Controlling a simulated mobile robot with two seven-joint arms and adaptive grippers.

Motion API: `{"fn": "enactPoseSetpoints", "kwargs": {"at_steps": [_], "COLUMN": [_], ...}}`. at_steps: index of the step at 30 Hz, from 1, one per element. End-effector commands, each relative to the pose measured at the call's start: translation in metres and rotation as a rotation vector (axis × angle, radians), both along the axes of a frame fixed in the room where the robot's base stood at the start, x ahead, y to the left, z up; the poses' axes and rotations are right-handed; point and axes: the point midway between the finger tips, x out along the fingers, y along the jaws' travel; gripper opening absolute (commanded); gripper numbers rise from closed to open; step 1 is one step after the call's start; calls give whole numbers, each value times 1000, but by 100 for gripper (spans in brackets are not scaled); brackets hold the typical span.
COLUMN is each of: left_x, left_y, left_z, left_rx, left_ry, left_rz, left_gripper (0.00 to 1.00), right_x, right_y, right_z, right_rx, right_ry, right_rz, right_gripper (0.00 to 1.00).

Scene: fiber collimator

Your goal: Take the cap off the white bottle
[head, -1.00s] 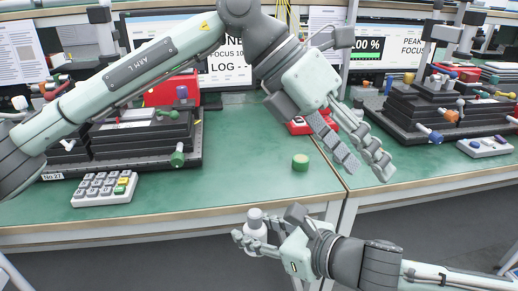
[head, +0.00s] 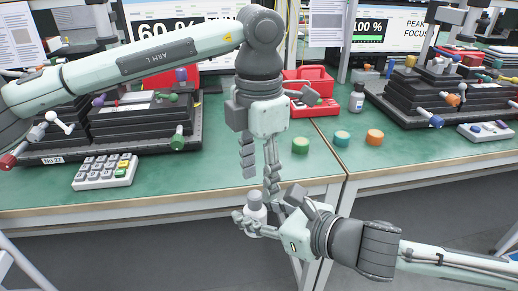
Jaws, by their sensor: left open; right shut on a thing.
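The white bottle (head: 256,213) with its grey cap (head: 254,196) is upright in my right gripper (head: 256,224), which is shut around its body in front of the table edge. My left gripper (head: 260,172) points down just above the bottle. Its fingers are apart, with the cap slightly below the fingertips. The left gripper looks empty and does not appear to touch the cap.
Green, teal and orange round pieces (head: 342,138) lie on the green table (head: 210,188). A red toolbox (head: 306,92) and a dark bottle with a white label (head: 356,98) stand behind. A keypad (head: 105,171) and black stages (head: 145,125) are at left.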

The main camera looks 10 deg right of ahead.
Motion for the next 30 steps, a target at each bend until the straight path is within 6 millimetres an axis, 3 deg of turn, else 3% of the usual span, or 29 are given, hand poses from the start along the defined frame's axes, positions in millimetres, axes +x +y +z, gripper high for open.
{"fn": "enactPoseSetpoints", "kwargs": {"at_steps": [6, 18, 30], "left_x": [0, 0, 0], "left_y": [0, 0, 0], "left_z": [-27, -35, -34], "left_rx": [-1, -1, -1], "left_ry": [2, 0, 1], "left_rz": [0, 0, -1], "left_gripper": [48, 48, 0], "right_x": [0, 0, 0], "right_y": [0, 0, 0], "right_z": [1, 1, 0], "right_rx": [1, 1, 1], "right_ry": [-1, -1, -1], "right_rz": [0, 0, 0], "right_gripper": [0, 0, 0]}}
